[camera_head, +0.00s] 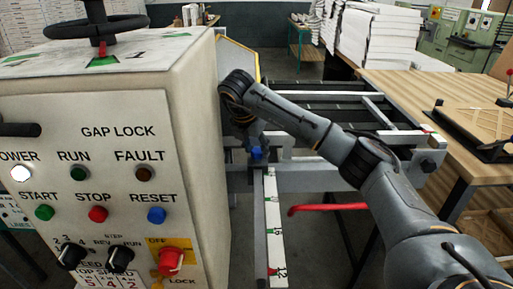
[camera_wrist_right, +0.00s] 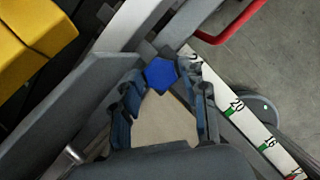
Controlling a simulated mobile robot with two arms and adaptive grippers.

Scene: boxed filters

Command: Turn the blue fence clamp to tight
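The blue fence clamp (camera_head: 257,153) is a small blue knob on the rail by the white ruled scale (camera_head: 273,225), just right of the grey control cabinet. My right gripper (camera_head: 254,143) points down at the clamp, its fingers partly hidden by the wrist. In the right wrist view the clamp (camera_wrist_right: 160,73) appears as a blue hexagonal knob between the two fingertips (camera_wrist_right: 163,78). My left gripper is not in view.
The control cabinet (camera_head: 105,105) with buttons and a handwheel (camera_head: 95,27) stands close on the left. A red lever (camera_head: 328,208) sticks out below the rail. A wooden table (camera_head: 415,90) stands right. Yellow parts (camera_wrist_right: 35,40) show at the wrist view's upper left.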

